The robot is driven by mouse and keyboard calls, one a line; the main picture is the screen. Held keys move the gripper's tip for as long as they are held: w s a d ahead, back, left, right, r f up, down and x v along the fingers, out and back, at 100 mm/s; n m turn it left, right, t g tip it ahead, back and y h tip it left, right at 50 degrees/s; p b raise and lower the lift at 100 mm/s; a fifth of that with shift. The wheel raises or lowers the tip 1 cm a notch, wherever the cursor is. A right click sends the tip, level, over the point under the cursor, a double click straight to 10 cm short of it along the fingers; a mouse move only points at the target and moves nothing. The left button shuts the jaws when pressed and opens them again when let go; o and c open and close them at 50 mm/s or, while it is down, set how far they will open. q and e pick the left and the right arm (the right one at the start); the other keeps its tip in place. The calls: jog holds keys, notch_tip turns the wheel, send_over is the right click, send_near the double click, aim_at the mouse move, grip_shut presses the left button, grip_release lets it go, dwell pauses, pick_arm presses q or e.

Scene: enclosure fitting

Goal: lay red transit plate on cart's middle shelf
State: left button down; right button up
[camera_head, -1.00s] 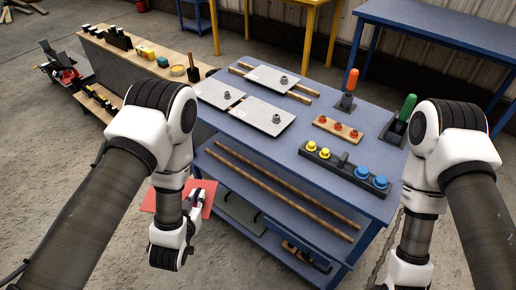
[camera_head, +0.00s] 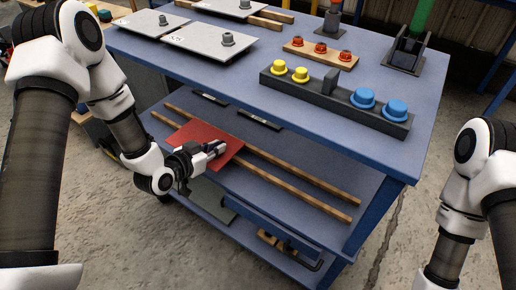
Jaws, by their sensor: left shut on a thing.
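The red transit plate (camera_head: 205,138) is a flat red sheet at the left part of the cart's middle shelf (camera_head: 285,185). It lies over or just above the two wooden strips (camera_head: 300,184) there; I cannot tell whether it touches them. My left gripper (camera_head: 216,149) is shut on the plate's near right edge and hides part of it. My right arm (camera_head: 462,190) is at the right, beside the cart; its gripper is out of the picture.
The blue cart top (camera_head: 330,110) overhangs the middle shelf. It bears grey plates with knobs (camera_head: 209,40), a dark block with yellow and blue knobs (camera_head: 335,95), and a wooden strip with red knobs (camera_head: 320,52). A lower shelf (camera_head: 210,200) holds several items.

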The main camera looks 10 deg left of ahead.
pick_arm(q)
jog(key=w+d, duration=0.2)
jog(key=d, duration=0.1)
jog(key=w+d+b, duration=0.1)
jog(key=w+d, duration=0.1)
jog(key=d, duration=0.1)
jog(key=w+d+f, duration=0.1)
jog(key=w+d, duration=0.1)
jog(key=d, duration=0.1)
jog(key=shift+w+d+f+b, duration=0.1)
jog(key=shift+w+d+b, duration=0.1)
jog(key=shift+w+b, duration=0.1)
notch_tip(320, 180, down, 4)
jog(key=shift+r+b, duration=0.25)
jog(key=shift+b, duration=0.5)
jog(key=shift+w, duration=0.1)
jog(key=shift+d, duration=0.1)
jog(key=shift+f, duration=0.45)
jog(key=shift+s, duration=0.2)
